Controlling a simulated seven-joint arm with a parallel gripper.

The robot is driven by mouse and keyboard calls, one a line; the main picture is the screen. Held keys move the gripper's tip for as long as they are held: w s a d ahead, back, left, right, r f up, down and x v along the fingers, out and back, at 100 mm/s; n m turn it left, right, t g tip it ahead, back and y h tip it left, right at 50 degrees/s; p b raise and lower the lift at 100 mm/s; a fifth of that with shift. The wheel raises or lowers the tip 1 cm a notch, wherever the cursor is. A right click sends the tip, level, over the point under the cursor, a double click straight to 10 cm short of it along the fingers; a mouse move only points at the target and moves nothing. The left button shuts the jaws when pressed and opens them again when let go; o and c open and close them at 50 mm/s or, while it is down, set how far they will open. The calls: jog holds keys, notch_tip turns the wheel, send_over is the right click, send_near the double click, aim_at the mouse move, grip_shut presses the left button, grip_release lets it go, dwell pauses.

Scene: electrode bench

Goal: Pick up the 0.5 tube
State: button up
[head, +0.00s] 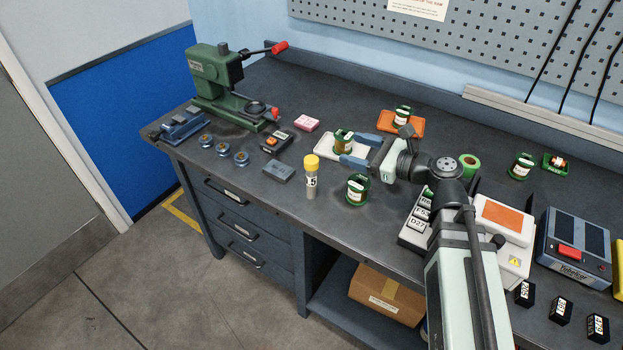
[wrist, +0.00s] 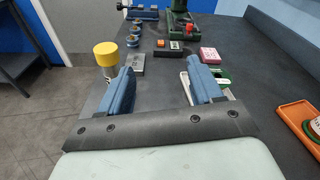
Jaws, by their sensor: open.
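A clear tube with a yellow cap (head: 311,177) stands upright near the front of the bench, its label too small to read surely. It also shows in the wrist view, where its yellow cap (wrist: 105,52) is left of the left finger, outside the jaws. My gripper (head: 346,149) is open and level above the bench, to the right of and behind the tube in the head view. Its two blue fingers (wrist: 162,72) show nothing held between them. The right finger partly hides a white tray (wrist: 184,82) with a green item.
An orange tray (head: 413,129) and a green press (head: 215,80) are farther back.

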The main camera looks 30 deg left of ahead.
aim_at(311, 159)
jog(key=shift+s+a+f+g+y, duration=0.25)
jog(key=shift+s+a+g, duration=0.45)
jog(key=shift+s+a, duration=0.65)
jog(key=shift+s+a+f+g+y, duration=0.15)
jog(key=shift+s+a+f+g, duration=0.15)
jog(key=shift+s+a+g, duration=0.7)
jog(key=shift+s+a+f+g+y, duration=0.25)
jog(key=shift+s+a+g, duration=0.15)
jog(key=shift+s+a, duration=1.2)
jog(key=shift+c, duration=0.2)
grip_shut()
